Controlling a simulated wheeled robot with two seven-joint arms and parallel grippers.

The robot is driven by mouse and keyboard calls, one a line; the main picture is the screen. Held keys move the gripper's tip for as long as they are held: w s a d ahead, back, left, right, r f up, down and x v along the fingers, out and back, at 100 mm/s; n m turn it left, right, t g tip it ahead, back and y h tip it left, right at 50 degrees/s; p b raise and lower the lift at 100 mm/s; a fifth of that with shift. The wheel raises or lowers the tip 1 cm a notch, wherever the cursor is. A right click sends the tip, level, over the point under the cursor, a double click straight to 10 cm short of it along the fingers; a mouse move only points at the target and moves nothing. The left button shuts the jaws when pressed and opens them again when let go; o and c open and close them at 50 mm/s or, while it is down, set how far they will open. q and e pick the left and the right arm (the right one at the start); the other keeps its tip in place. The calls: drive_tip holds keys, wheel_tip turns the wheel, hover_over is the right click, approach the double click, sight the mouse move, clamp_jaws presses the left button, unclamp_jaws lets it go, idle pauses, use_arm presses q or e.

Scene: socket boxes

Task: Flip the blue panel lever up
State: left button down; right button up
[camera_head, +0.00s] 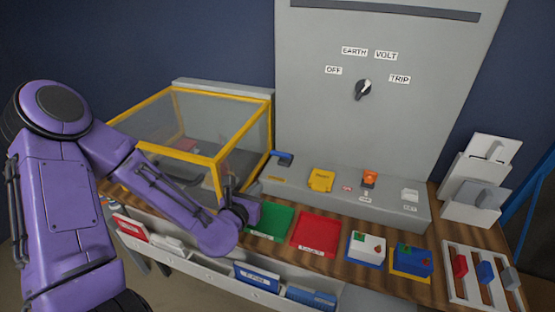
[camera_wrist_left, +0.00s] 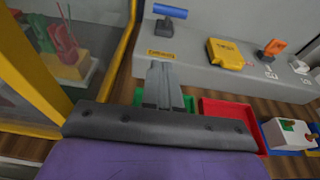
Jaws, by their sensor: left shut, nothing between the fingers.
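The blue lever (camera_head: 283,156) sits at the left end of the grey sloped console, at the foot of the upright panel. In the left wrist view its blue handle (camera_wrist_left: 170,11) shows near the top, on a dark arm. My left gripper (camera_head: 229,187) is in front of the console, between the yellow-framed case and the green tray. In the left wrist view its fingers (camera_wrist_left: 158,68) are shut and empty, pointing toward the console below the lever, apart from the handle. My right gripper is not in view.
The yellow-framed clear case (camera_head: 217,158) stands close on the left. A yellow box (camera_head: 321,180) and an orange switch (camera_head: 370,177) sit right of the lever. Green (camera_head: 272,220) and red (camera_head: 316,231) trays lie in front. The upright panel (camera_head: 400,130) carries a black knob.

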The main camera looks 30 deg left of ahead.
use_arm(q)
drive_tip(key=b, duration=0.1)
approach(283, 156)
drive_tip(key=w+a+f, duration=0.2)
drive_tip(key=w, duration=0.1)
drive_tip(key=w+a+f, duration=0.1)
drive_tip(key=w, duration=0.1)
drive_tip(key=shift+f, duration=0.15)
drive_tip(key=shift+w+r, duration=0.2)
drive_tip(key=shift+w, duration=0.1)
drive_tip(key=shift+w+f, duration=0.1)
